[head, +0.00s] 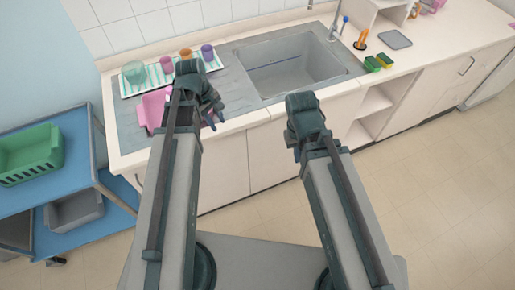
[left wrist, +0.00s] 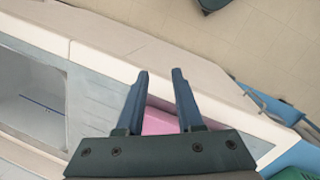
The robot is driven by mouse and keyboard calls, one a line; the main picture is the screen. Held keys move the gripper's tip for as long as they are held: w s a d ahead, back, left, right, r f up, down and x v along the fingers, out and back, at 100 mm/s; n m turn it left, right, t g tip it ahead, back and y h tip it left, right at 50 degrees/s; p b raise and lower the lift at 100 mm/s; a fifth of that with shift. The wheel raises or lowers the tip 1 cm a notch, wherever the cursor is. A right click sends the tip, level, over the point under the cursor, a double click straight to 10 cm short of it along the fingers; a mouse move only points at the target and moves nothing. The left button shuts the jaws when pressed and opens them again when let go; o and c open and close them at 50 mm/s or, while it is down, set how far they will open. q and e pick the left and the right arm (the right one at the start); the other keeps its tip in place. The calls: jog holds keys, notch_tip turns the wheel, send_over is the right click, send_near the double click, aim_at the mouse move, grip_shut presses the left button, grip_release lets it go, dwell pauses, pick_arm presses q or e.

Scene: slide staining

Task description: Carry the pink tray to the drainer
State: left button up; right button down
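The pink tray (head: 152,112) sits on the left part of the steel draining surface (head: 127,122) beside the sink, near the counter's front edge. My left arm hides part of it. My left gripper (head: 214,115) is to the right of the tray, over the counter's front edge.
A striped rack or mat (head: 128,90) with several coloured cups stands behind the pink tray. The sink basin (head: 295,72) is to the right. A blue cart (head: 75,165) with a green basket (head: 32,152) stands at left.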

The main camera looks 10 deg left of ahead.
pick_arm(q)
jog(key=s+d+m+y, duration=0.1)
jog(key=s+d+m, duration=0.3)
jog(key=d+m, duration=0.3)
jog(key=s+d+m+y, duration=0.2)
jog(key=s+d+m, duration=0.3)
jog(key=d+m, duration=0.3)
jog(key=shift+s+d+g, duration=0.3)
jog(key=shift+d, duration=0.05)
jog(key=shift+f, duration=0.15)
notch_tip(320, 180, down, 4)
jog(key=b, duration=0.3)
jog(key=shift+r+b, duration=0.2)
jog(key=shift+b, duration=0.15)
